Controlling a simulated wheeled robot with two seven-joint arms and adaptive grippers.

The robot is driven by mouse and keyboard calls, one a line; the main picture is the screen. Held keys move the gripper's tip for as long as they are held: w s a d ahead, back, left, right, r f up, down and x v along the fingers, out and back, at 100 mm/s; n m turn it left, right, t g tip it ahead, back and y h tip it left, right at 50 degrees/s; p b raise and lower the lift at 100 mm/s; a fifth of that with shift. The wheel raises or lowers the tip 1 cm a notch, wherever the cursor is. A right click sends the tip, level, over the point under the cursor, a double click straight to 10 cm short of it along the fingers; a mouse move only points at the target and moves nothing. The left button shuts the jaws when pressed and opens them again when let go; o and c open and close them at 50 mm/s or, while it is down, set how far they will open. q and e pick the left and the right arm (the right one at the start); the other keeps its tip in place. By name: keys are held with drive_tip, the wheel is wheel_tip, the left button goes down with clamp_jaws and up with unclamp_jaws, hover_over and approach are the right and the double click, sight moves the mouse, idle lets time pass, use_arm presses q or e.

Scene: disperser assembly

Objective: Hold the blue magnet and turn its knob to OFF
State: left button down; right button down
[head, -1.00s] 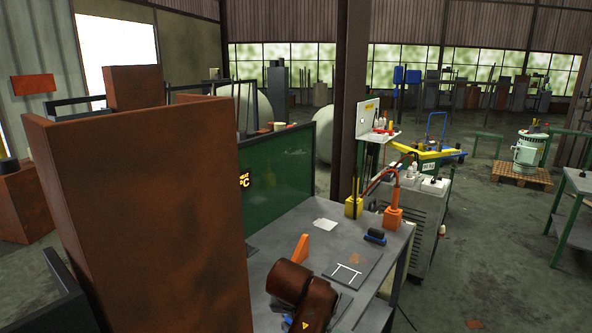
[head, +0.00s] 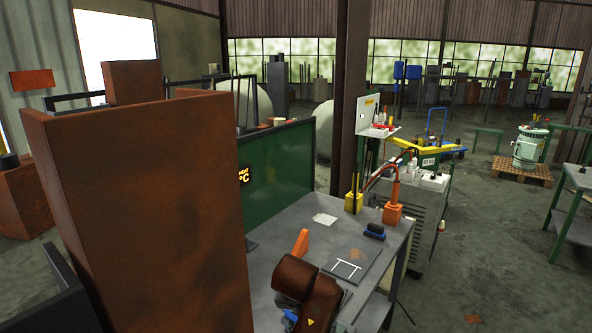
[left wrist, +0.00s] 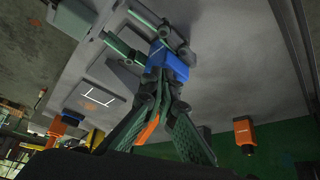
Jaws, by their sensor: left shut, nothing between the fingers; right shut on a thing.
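The blue magnet (left wrist: 172,62) shows as a blue block in the left wrist view. My right gripper (left wrist: 150,44) comes in from the top of that view and is shut on the magnet. My left gripper (left wrist: 163,92) reaches up from the bottom, its green fingers converging. It is shut and empty, with its dark tips close against the near side of the magnet. The fingers cover that side, so I cannot make out the knob or its setting.
The grey table (head: 290,228) has a dark plate with a white mark (head: 348,268). A blue and black item (head: 375,231) and orange (head: 393,213) and yellow (head: 353,203) holders stand near its far edge. A green panel (head: 285,160) and a tall rusty block (head: 150,200) bound the left.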

use_arm(q)
wheel_tip(320, 180, up, 6)
drive_tip(key=shift+s, duration=0.15)
idle(0.4)
drive_tip(key=shift+a, duration=0.1)
drive_tip(key=shift+w+a+f, duration=0.1)
drive_tip(key=shift+a+f, duration=0.3)
drive_tip(key=shift+f, duration=0.6)
drive_tip(key=shift+w+a+f, duration=0.1)
drive_tip(key=shift+a+f, duration=0.3)
drive_tip(key=shift+f, duration=0.55)
drive_tip(key=shift+w+a+f, duration=0.1)
drive_tip(key=shift+a+f, duration=0.3)
drive_tip(key=shift+f, duration=0.6)
drive_tip(key=shift+w+d, duration=0.1)
drive_tip(key=shift+w, duration=0.15)
